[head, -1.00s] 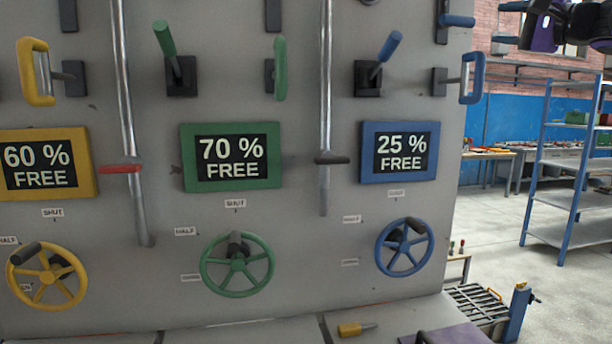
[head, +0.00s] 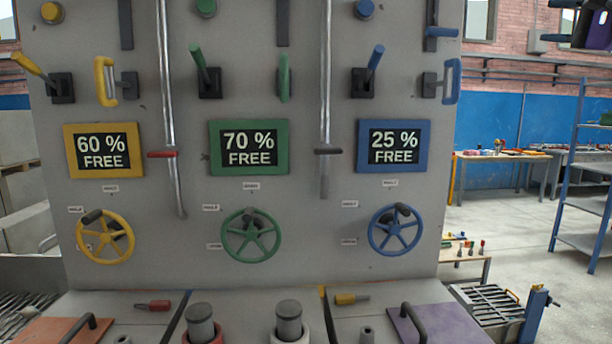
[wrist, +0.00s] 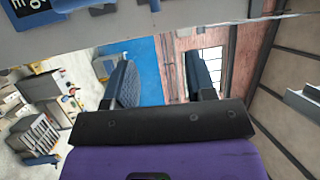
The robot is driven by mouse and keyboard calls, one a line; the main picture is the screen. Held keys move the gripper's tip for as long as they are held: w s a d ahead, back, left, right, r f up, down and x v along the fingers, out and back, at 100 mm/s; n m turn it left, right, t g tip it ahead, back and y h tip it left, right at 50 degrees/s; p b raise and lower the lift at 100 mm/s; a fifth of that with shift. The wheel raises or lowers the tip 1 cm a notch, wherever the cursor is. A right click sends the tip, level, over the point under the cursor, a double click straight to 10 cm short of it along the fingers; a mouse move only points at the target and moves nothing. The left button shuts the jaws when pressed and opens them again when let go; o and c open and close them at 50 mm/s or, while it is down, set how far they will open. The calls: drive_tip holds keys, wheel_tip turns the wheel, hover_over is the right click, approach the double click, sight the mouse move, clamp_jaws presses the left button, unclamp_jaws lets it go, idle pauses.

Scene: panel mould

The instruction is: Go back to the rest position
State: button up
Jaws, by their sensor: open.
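My gripper (wrist: 160,85) shows in the wrist view with its two fingers apart and nothing between them. Beyond the fingers are the blue wall and a window. The grey panel (head: 305,185) stands in front of me. It carries a yellow sign (head: 102,150) reading 60 % free, a green sign (head: 248,147) reading 70 % free and a blue sign (head: 394,146) reading 25 % free.
Yellow (head: 104,238), green (head: 250,236) and blue (head: 395,230) handwheels sit low on the panel, with levers above. A ledge with capped cylinders (head: 289,318) lies below. A blue shelf rack (head: 590,170) and a bench (head: 500,157) stand right, with open floor between.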

drive_tip(key=s+a+f+n+g, duration=0.3)
drive_tip(key=s+a+f+g, duration=0.1)
drive_tip(key=a+f, duration=0.45)
drive_tip(key=s+a+f+n+g, duration=0.2)
drive_tip(key=s+a+f+g, duration=0.25)
drive_tip(key=a+f, duration=0.4)
drive_tip(key=s+a+f+n+g+h, duration=0.2)
drive_tip(key=s+f+n+g+h, duration=0.2)
drive_tip(key=s+f, duration=1.2)
wheel_tip(320, 180, down, 3)
drive_tip(key=n+h, duration=0.3)
drive_tip(key=h, duration=0.1)
drive_tip(key=shift+r, duration=0.2)
drive_tip(key=shift+c, duration=0.7)
drive_tip(key=shift+d, duration=0.15)
